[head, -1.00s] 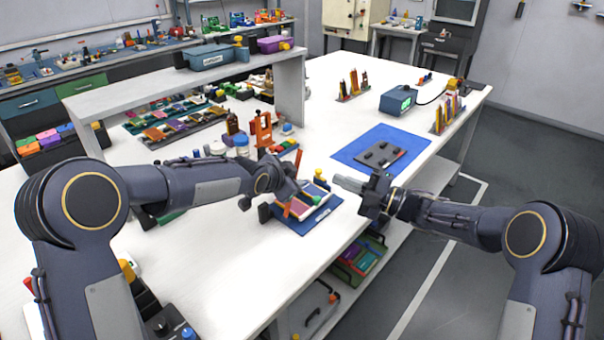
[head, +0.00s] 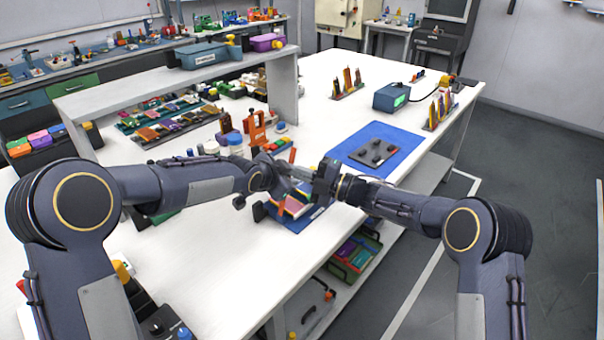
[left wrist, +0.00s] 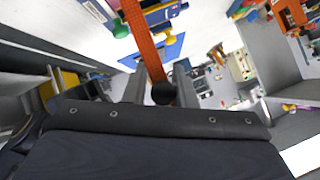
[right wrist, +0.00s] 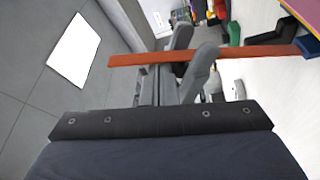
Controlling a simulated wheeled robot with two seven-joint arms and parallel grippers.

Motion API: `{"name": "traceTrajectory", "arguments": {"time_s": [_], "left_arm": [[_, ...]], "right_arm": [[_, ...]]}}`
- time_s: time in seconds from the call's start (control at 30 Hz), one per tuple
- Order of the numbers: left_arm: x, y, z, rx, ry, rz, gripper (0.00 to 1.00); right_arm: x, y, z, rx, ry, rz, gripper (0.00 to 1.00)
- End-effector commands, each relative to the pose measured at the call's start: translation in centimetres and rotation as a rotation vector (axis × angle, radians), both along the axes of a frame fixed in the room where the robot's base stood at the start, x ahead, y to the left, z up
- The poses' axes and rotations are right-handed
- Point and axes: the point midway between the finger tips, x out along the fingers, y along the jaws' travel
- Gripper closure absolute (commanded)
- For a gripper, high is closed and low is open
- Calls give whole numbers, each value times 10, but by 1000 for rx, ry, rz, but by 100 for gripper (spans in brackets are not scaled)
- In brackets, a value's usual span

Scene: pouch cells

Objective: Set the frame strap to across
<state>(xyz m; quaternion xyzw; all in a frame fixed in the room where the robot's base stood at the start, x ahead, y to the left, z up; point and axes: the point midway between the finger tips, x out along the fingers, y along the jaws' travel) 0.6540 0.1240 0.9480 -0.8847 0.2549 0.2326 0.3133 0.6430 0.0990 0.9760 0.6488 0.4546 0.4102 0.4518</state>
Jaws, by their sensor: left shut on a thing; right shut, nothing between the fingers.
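The frame (head: 297,203) sits on a small blue base at the front edge of the white table, partly hidden by my arms. The strap is a long flat orange band; it runs up from between the fingers in the left wrist view (left wrist: 138,30). My left gripper (left wrist: 158,76) is shut on this strap above the frame. In the right wrist view the strap (right wrist: 130,59) lies sideways, level with my right gripper (right wrist: 195,42), and its free end sticks out past the fingers. My right gripper is shut and empty, close beside the strap; whether they touch I cannot tell.
A blue mat (head: 405,140) with a dark plate lies to the right. An orange stand (head: 256,128) and several small bottles are behind my left gripper. A teal box (head: 391,97) stands farther back. Bins (head: 357,252) sit on the lower shelf.

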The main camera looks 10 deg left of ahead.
Motion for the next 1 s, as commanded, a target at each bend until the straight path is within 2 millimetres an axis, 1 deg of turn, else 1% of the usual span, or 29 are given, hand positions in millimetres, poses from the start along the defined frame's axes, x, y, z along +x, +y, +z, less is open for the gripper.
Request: {"name": "traceTrajectory", "arguments": {"time_s": [0.03,0.2,0.4,0.6,0.63,0.73,0.77,1.0], "left_arm": [[-2,1,-8,10,15,-2,100],[-2,1,-8,9,16,-3,100],[-2,1,-7,10,15,-2,100],[-2,1,-6,10,14,-3,100],[-2,1,-6,10,12,-3,73],[-2,1,-5,8,10,-3,60],[-2,1,-4,7,9,-3,58],[-1,0,-2,3,4,-1,58]], "right_arm": [[0,0,-1,0,0,0,100],[1,-1,-1,2,3,0,100],[15,-10,-7,32,53,-4,100],[17,-14,-8,29,54,-12,100],[18,-14,-8,29,54,-13,100],[17,-13,-7,30,53,-11,100],[17,-13,-7,31,52,-9,100],[14,-10,-6,32,51,-2,100]]}}
